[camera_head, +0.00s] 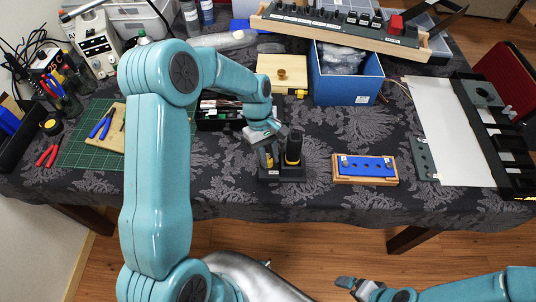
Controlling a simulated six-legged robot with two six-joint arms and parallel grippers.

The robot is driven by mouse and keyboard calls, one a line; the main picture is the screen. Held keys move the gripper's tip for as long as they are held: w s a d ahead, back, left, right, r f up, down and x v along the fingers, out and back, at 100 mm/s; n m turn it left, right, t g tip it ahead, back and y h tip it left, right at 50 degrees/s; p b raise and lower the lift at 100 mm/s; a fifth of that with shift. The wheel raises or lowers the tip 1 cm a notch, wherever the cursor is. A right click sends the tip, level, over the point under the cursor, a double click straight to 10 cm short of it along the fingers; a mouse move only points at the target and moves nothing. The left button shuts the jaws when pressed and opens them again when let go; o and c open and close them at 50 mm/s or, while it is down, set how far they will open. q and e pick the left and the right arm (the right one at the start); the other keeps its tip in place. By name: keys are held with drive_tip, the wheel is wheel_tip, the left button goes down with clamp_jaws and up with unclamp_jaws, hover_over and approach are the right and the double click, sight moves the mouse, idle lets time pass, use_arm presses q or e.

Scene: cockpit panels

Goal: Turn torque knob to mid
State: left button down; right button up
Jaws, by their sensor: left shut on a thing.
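A small black stand (288,172) sits near the front edge of the table. On it stands a dark upright piece with a yellow band (293,149), and a smaller dark piece with yellow (267,157) is to its left. No label I can read marks which is the torque knob. My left gripper (277,141) reaches down to the stand from behind and is shut on a dark part there; its fingertips and the exact part held are hard to make out. My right gripper (346,283) is low in the view, in front of the table, away from the stand.
A wooden tray with a blue block (366,167) lies to the right of the stand. A blue box (345,88) and a switch panel (340,28) are behind. Pliers on a green mat (80,149) lie at left. Patterned cloth is bare around the stand's front.

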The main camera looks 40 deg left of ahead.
use_arm(q)
drive_tip(key=shift+m+g, duration=0.3)
drive_tip(key=shift+m, duration=0.7)
drive_tip(key=c, duration=0.9)
unclamp_jaws()
